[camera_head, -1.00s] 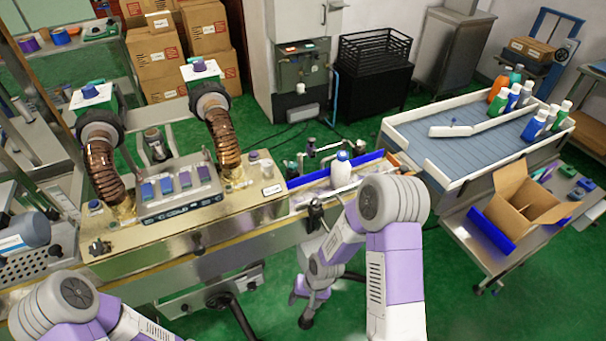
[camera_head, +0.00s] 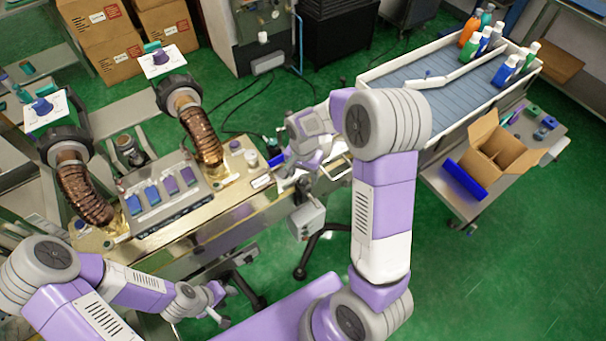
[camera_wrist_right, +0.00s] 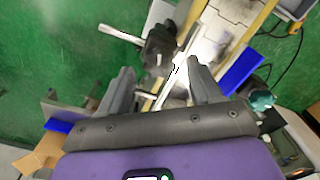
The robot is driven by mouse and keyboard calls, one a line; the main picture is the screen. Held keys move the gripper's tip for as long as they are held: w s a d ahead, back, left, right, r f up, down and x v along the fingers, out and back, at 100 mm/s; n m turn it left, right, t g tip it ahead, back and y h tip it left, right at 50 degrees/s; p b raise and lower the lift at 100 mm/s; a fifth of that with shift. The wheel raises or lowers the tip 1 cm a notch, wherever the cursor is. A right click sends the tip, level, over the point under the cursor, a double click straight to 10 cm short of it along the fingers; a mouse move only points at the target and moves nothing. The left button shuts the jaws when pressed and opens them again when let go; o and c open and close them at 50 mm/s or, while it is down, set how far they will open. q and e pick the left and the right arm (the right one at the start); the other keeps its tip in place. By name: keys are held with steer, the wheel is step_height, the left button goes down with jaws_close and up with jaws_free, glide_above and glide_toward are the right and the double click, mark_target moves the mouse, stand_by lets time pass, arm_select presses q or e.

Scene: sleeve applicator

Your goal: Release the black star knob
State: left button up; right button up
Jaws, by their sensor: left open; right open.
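The black star knob (camera_wrist_right: 158,46) shows in the right wrist view, dark and lobed, on the edge of the conveyor section. My right gripper (camera_wrist_right: 158,68) is open, one finger on each side below the knob in the picture; I cannot tell whether they touch it. In the head view my right gripper (camera_head: 288,172) is over the conveyor end of the machine, and my right arm hides much of that area. My left gripper (camera_head: 216,296) is open and empty, low in front of the machine, well away from the knob.
The sleeve applicator (camera_head: 150,190) with two brown ribbed hoses stands at left. A blue-bedded table (camera_head: 400,80) with bottles and an open carton (camera_head: 495,150) are at right. A metal rod (camera_wrist_right: 120,34) sticks out beside the knob. Green floor lies in front.

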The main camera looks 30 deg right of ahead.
steer(key=shift+f, duration=0.5)
steer(key=shift+s+f, duration=0.1)
steer(key=shift+s, duration=0.05)
steer(key=shift+c, duration=1.1)
steer(key=c, duration=0.8)
